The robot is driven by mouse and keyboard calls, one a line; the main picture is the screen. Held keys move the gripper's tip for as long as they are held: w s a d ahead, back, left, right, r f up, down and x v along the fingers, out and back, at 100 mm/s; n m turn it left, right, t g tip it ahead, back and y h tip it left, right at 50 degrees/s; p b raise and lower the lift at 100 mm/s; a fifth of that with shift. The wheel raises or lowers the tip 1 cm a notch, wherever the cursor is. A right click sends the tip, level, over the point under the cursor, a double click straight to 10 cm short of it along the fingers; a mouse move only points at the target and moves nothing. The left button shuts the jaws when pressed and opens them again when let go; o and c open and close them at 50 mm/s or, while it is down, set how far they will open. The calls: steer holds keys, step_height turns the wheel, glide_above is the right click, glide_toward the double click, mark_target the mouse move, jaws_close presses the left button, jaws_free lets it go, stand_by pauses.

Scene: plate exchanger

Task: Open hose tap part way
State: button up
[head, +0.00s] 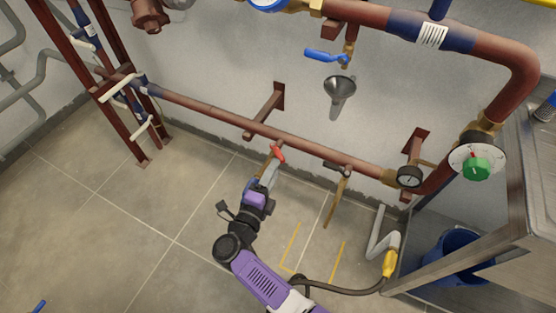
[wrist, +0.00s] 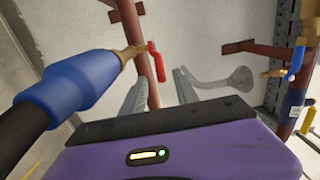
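The hose tap is a small brass tap (wrist: 130,53) under the long low brown pipe. Its red lever (head: 277,153) also shows in the wrist view (wrist: 153,78). In the wrist view a blue hose coupling (wrist: 70,95) and black hose (wrist: 18,142) run from the tap to the left. My gripper (head: 269,173) is just below the red lever in the head view. In the wrist view its two grey fingers (wrist: 160,88) stand apart, and the lever appears in the gap between them. I cannot tell whether either finger touches the lever.
Above are a blue-handled tap (head: 325,55) and a funnel (head: 340,88) on the wall. Right of my gripper are another low tap (head: 343,180), a gauge (head: 410,177) and a green knob (head: 476,169). A blue bucket (head: 455,250) stands lower right.

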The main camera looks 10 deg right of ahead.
steer(key=shift+v, duration=1.1)
steer(key=shift+c, duration=0.5)
steer(key=shift+d, duration=0.1)
steer(key=c, duration=0.3)
steer(key=d+n+y, duration=0.1)
steer(key=d, duration=0.1)
steer(key=d+f+n+t+y+b, duration=0.1)
steer(key=d, duration=0.1)
steer(key=d+n+t+y, duration=0.1)
steer(key=d, duration=0.1)
steer(key=shift+s+f+b, duration=0.15)
steer(key=shift+f+b, duration=0.05)
steer(key=shift+b, duration=0.15)
jaws_close()
steer(key=w+d+f+n+y+b, duration=0.2)
steer(key=d+f+n+y+b, duration=0.1)
steer(key=y, duration=0.2)
steer(key=s+d+r+n+y+b, duration=0.3)
steer(key=s+r+n+y, duration=0.25)
steer(key=y, duration=0.45)
steer(key=f+x, duration=0.1)
steer(key=x, duration=0.8)
steer(key=shift+a+f, duration=0.2)
